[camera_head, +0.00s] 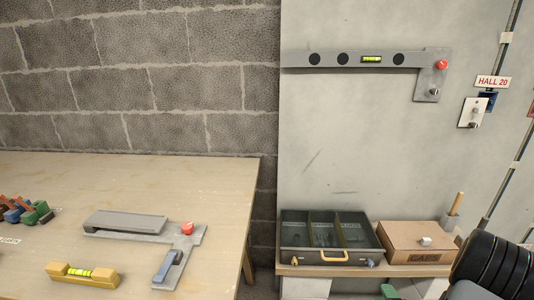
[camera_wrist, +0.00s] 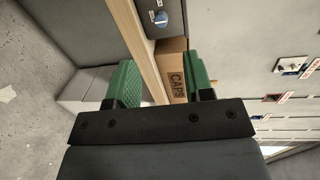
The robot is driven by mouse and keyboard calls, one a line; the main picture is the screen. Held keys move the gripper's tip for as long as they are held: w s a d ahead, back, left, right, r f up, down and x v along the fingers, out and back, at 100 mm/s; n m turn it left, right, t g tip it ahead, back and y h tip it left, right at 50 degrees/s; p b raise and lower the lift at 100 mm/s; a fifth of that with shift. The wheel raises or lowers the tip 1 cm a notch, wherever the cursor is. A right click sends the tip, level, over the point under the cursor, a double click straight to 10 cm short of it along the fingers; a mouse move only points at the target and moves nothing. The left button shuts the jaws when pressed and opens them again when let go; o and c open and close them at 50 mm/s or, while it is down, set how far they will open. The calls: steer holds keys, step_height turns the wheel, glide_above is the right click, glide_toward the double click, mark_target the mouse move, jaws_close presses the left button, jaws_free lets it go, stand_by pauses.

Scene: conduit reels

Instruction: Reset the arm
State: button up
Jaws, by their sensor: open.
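My gripper (camera_wrist: 162,80) shows in the wrist view with its two green fingers apart and nothing between them. Beyond the fingers are the shelf edge and the cardboard box (camera_wrist: 174,72) marked CAPS, both at a distance. In the head view my dark arm comes in at the lower right, and a green part of my gripper (camera_head: 388,291) shows at the bottom edge, in front of and below the shelf. The rest of the gripper is hidden or out of frame there.
A wooden table (camera_head: 110,185) at left bears a yellow level (camera_head: 82,274), a grey bracket tool (camera_head: 186,240) and coloured clamps (camera_head: 28,212). The shelf (camera_head: 330,271) holds a divided tray (camera_head: 328,256) and the CAPS box (camera_head: 415,240).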

steer(key=w+a+r+n+g+p, duration=0.25)
steer(key=r+n+p, duration=0.2)
steer(key=r, duration=0.35)
steer(key=w+a+r+n+g+h+p, duration=0.1)
steer(key=a+r+n+g+p, duration=0.25)
steer(key=r, duration=0.55)
steer(key=w+a+r+n+g+p, duration=0.1)
steer(key=w+r+n+g+p, duration=0.1)
steer(key=r+n+p, duration=0.4)
steer(key=s+a+r+n+g+y+p, duration=0.1)
steer(key=s+a+r+n+g+p, duration=0.1)
steer(key=a+r, duration=0.5)
steer(key=s+a+r+n+g+y+p, duration=0.2)
steer(key=s+a+r+n+p, duration=0.2)
steer(key=s+a+r+p, duration=0.3)
step_height(320, 180, up, 5)
steer(key=s, duration=0.2)
steer(key=shift+s+f+g+p, duration=0.15)
steer(key=shift+s+g+p, duration=0.15)
steer(key=shift+a, duration=0.1)
